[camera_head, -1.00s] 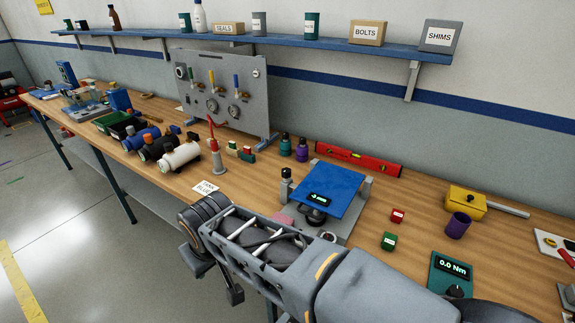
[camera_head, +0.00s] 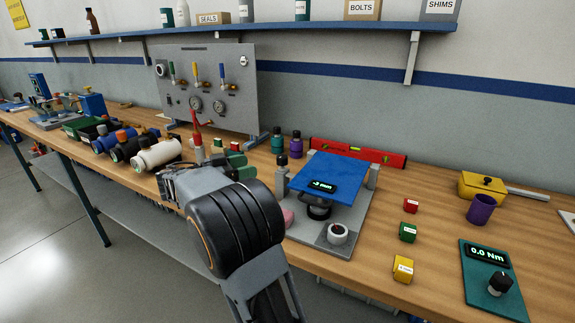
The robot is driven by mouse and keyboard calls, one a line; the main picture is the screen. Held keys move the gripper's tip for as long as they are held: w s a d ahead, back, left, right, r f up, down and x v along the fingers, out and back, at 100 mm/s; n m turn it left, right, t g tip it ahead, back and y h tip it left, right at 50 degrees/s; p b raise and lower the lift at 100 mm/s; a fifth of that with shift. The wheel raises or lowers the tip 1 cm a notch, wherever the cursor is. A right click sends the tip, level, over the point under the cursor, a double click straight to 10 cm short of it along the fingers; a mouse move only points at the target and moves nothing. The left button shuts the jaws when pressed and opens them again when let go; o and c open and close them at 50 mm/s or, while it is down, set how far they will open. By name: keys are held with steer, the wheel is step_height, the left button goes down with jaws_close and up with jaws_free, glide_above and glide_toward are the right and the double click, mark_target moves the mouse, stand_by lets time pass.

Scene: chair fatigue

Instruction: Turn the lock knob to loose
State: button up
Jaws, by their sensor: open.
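A fixture with a grey base (camera_head: 318,246) carries a tilted blue plate (camera_head: 335,170) with a small lit readout. A dark round knob (camera_head: 318,211) sits under the plate's front edge, partly hidden by it. A round white-rimmed dial or knob (camera_head: 338,233) is on the base in front. A black-topped post (camera_head: 282,165) stands at the plate's left. I cannot tell which of these is the lock knob, and no "loose" mark is readable. My gripper (camera_head: 172,178) is left of the fixture, open, apart from these parts; its fingers are small and partly hidden by my wrist.
White, black and blue cylinders (camera_head: 155,154) and a gauge panel (camera_head: 205,92) stand left and behind. Red, green and yellow blocks (camera_head: 403,268), a purple cup (camera_head: 480,210) and a torque meter (camera_head: 488,300) reading 0.0 Nm are right. A red level (camera_head: 357,153) lies behind.

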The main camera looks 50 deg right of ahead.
mark_target(282, 163)
steer(key=p+x, duration=0.1)
steer(key=x, duration=1.2)
steer(key=shift+d+r, duration=0.15)
steer(key=shift+d, duration=0.1)
steer(key=shift+c, duration=0.4)
steer(key=c, duration=0.8)
steer(key=shift+c, duration=0.2)
steer(key=shift+f, duration=0.2)
